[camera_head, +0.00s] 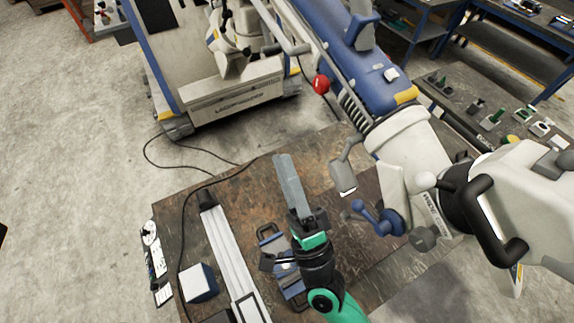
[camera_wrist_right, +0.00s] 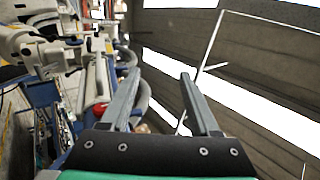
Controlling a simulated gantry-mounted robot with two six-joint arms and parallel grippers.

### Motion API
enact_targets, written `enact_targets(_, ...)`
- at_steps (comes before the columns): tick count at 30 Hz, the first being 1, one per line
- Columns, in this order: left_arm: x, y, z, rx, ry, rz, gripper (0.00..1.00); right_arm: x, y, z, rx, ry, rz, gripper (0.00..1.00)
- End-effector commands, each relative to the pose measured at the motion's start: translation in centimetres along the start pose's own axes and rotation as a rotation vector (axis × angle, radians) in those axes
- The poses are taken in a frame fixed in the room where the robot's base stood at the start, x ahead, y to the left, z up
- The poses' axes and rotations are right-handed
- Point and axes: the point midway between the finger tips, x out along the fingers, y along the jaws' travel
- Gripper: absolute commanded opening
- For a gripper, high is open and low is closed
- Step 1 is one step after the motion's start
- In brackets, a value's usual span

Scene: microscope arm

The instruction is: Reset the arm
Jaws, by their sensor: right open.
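The microscope arm (camera_head: 368,70) is a thick blue and off-white boom running from the top middle down to the right. White and blue equipment (camera_wrist_right: 80,60) shows at the left of that view. My left gripper is not in view.
The brown worn table (camera_head: 330,250) holds a white rail (camera_head: 232,255), a blue-white box (camera_head: 199,283) and a blue device (camera_head: 282,268). The wheeled microscope base (camera_head: 230,100) stands behind it. A cable (camera_head: 183,240) runs over the table. A bench with small parts (camera_head: 490,120) is at right.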

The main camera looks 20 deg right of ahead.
Motion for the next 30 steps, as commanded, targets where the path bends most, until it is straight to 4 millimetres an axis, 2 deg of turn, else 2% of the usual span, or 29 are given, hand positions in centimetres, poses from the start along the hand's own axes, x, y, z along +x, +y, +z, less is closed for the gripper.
enact_targets(6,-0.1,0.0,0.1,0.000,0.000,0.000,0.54,0.9,-1.0,0.2,-0.044,-0.019,-0.023,0.62)
enact_targets(23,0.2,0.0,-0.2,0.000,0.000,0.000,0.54,1.3,-1.3,-0.1,-0.049,-0.014,-0.024,0.62)
enact_targets(26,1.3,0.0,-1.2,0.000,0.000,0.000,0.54,3.5,-3.5,-1.3,-0.059,0.013,-0.056,0.62)
enact_targets(29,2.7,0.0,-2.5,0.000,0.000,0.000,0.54,7.3,-8.4,-3.3,-0.073,0.061,-0.149,0.62)
enact_targets(30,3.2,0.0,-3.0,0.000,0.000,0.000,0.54,8.9,-11.2,-4.2,-0.088,0.083,-0.204,0.62)
